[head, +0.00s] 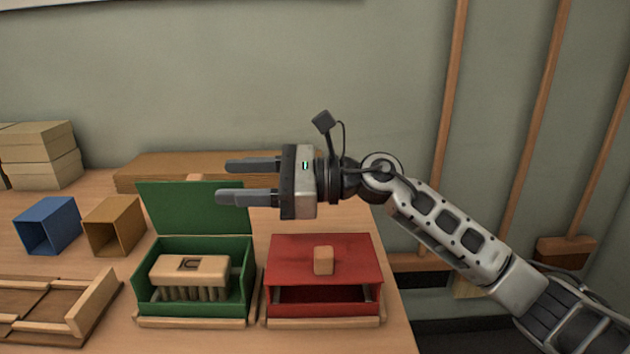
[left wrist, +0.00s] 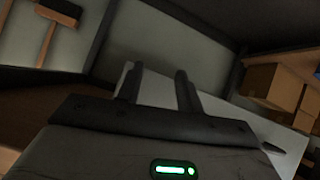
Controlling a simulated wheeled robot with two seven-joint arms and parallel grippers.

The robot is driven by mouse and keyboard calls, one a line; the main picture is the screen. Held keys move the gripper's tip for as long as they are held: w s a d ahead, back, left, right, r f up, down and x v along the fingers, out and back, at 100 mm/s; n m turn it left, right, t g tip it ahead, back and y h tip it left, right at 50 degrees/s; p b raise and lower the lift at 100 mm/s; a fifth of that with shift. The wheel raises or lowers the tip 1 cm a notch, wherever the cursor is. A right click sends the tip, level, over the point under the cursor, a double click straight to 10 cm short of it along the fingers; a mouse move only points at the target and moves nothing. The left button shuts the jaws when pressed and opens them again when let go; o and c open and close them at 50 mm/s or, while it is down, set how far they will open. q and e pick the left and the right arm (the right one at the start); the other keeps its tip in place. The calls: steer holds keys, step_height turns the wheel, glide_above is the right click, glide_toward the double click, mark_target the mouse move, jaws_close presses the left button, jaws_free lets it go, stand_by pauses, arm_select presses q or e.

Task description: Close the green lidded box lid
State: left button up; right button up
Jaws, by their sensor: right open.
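The green lidded box (head: 246,286) stands on the table with its lid (head: 180,211) raised upright at the back. A wooden brush block (head: 189,269) with bristle tufts sits inside it. My right gripper (head: 235,180) reaches in from the right, above the box and in front of the lid's upper right part in the picture. Its two fingers point left, apart and empty. My left gripper is not in the head view; its fingers (left wrist: 158,88) show in the left wrist view, apart with nothing visible between them.
A red box (head: 345,254) with a wooden knob (head: 323,260) stands just right of the green box. Blue (head: 47,227) and tan (head: 113,226) open bins stand to the left. A wooden tray (head: 85,310) lies at front left. A long wooden block (head: 140,172) lies behind.

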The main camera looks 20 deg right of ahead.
steer(key=b+v, duration=0.1)
steer(key=v, duration=1)
steer(key=shift+b, duration=0.3)
arm_select(q)
steer(key=f, duration=0.3)
steer(key=shift+w+d+f+g, duration=0.15)
steer(key=shift+w+d+g, duration=0.2)
steer(key=shift+d+g, duration=0.05)
arm_select(e)
steer(key=shift+d, duration=0.25)
